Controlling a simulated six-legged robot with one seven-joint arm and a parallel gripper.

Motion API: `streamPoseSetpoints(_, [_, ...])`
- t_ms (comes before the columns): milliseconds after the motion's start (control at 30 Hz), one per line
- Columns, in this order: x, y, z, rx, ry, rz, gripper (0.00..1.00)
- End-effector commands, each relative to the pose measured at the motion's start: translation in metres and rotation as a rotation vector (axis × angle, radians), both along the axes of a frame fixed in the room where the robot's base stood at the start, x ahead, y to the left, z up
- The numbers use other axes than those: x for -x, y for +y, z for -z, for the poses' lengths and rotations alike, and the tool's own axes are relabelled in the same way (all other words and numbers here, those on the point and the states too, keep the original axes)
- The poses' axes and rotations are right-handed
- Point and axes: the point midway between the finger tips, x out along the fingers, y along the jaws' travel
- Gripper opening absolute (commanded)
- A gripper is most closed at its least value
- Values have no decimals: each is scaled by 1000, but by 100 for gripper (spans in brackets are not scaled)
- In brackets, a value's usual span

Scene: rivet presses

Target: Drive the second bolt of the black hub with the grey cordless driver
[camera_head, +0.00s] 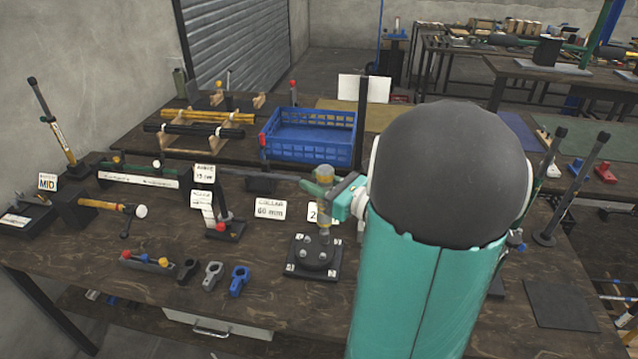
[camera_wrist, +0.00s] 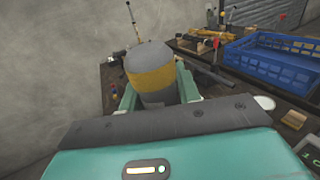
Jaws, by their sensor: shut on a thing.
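The grey cordless driver (camera_head: 325,173), with a yellow band, is held upright in my gripper (camera_head: 327,191). The wrist view shows the driver's rounded grey end and yellow band (camera_wrist: 151,77) between the two green fingers of my gripper (camera_wrist: 158,92). The black hub (camera_head: 315,256) sits on a dark square plate on the bench, directly under the driver. The driver's lower end reaches down close to the hub's top. I cannot tell whether it touches a bolt. The bolts are too small to tell apart in the head view, and the hub is not visible in the wrist view.
A card reading 60 mm (camera_head: 270,209) stands left of the hub, and a card with a 2 (camera_head: 313,212) stands behind it. A blue crate (camera_head: 310,150) is farther back. Clamp-like pieces (camera_head: 213,275) lie front left. My teal arm hides the bench to the right.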

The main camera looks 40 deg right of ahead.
Motion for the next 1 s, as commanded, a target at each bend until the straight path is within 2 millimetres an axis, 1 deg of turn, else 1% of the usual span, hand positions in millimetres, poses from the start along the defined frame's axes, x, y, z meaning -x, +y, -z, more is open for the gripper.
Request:
streamPoseSetpoints(167, [-2, 0, 10, -1, -1, -2, 1])
streamPoseSetpoints(600, [0, 1, 45, -1, -1, -2, 1])
streamPoseSetpoints(800, [2, 1, 51, 0, -1, -2, 1])
streamPoseSetpoints(1000, [1, 1, 52, 1, -2, -2, 1])
